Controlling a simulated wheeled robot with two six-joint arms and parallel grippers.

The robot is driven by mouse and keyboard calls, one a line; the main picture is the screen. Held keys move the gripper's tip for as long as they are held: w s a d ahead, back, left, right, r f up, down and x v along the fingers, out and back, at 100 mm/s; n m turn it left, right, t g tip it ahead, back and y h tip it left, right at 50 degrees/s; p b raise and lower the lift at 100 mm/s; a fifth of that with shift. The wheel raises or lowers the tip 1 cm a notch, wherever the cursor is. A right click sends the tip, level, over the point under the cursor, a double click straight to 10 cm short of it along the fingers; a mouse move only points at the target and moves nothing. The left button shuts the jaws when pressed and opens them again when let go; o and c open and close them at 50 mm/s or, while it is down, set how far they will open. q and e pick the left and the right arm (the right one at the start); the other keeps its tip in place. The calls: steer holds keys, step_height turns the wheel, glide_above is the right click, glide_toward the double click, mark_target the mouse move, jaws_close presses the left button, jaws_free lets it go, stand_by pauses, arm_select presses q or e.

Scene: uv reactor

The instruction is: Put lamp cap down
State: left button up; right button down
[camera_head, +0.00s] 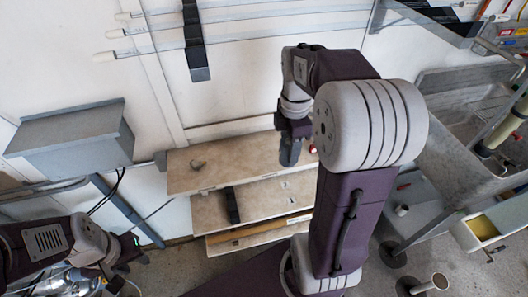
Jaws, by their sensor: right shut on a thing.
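My right arm reaches up and over the shelf unit. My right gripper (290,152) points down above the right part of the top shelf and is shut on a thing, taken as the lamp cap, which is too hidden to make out. A small red item shows just right of the fingers, partly behind my arm.
Below the top shelf is a second shelf (265,205) with a dark block (232,205) on it. A grey wall box (75,140) hangs at the left. A grey sink (450,170) and a yellow-lined drawer (482,228) are at the right. The top shelf's middle looks clear.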

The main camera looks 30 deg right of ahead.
steer(key=w+f, duration=0.2)
steer(key=w, duration=0.1)
steer(key=w+f, duration=0.2)
steer(key=w, duration=0.2)
steer(key=w+a+f, duration=0.1)
steer(key=w+f, duration=0.2)
steer(key=w, duration=0.1)
steer(key=shift+w+a, duration=0.1)
steer(key=shift+w, duration=0.15)
steer(key=shift+f+b, duration=0.7)
steer(key=shift+f, duration=1.25)
steer(key=shift+s+f, duration=0.1)
steer(key=c, duration=0.6)
jaws_free()
steer(key=shift+c, duration=0.2)
step_height(320, 180, up, 8)
steer(key=p, duration=0.1)
steer(key=shift+p, duration=0.4)
steer(key=shift+f, duration=0.2)
